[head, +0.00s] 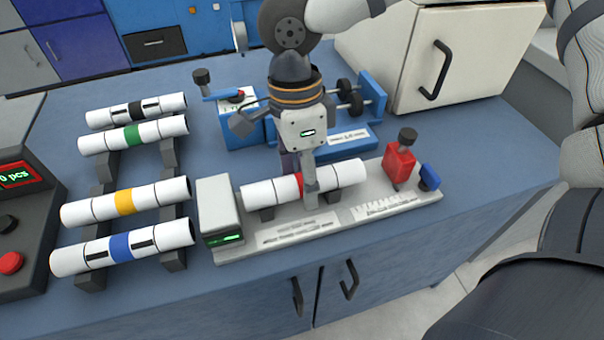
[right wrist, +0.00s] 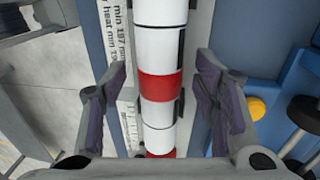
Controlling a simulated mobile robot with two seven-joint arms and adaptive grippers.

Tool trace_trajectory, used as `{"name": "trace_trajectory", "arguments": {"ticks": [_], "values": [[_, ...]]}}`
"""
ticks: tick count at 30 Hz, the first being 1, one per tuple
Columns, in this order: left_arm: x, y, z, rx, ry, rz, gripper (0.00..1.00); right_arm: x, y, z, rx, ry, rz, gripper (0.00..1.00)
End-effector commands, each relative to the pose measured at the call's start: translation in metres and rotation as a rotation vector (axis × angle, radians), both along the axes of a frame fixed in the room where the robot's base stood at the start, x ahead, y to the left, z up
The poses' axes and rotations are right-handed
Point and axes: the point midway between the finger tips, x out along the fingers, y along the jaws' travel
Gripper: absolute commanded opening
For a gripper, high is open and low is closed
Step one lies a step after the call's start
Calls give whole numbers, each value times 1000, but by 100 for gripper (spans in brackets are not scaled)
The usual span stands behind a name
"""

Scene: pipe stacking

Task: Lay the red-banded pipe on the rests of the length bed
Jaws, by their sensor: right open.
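The red-banded pipe (head: 341,175) is white with a red band in its middle. It lies along the length bed (head: 245,246), raised on the dark rests (head: 267,214). My right gripper (head: 303,185) points down over the pipe's middle, beside the red band. In the right wrist view the open fingers (right wrist: 165,100) stand apart on both sides of the pipe (right wrist: 158,88), with gaps showing between. The fingertips hide part of the pipe in the head view. My left gripper is not in view.
A rack at left holds several white pipes with black, green, yellow (head: 124,202) and blue (head: 121,246) bands. A red clamp block (head: 399,164) stands at the bed's right end. A blue roller fixture (head: 345,130) is behind the bed. A white cabinet (head: 400,60) stands at back right.

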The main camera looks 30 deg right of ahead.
Motion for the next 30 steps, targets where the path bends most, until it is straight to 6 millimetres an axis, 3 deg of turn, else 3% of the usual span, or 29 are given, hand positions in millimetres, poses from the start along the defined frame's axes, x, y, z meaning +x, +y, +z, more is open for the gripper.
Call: {"name": "trace_trajectory", "arguments": {"ticks": [2,12,15,19,30], "values": [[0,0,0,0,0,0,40,2,0,8,1,-3,-2,55],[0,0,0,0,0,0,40,13,-1,93,3,-6,0,55],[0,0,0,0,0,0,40,16,-2,109,1,-4,-2,55],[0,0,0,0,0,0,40,16,-2,118,2,-1,0,55],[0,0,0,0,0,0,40,16,-2,119,1,-1,0,55]]}}
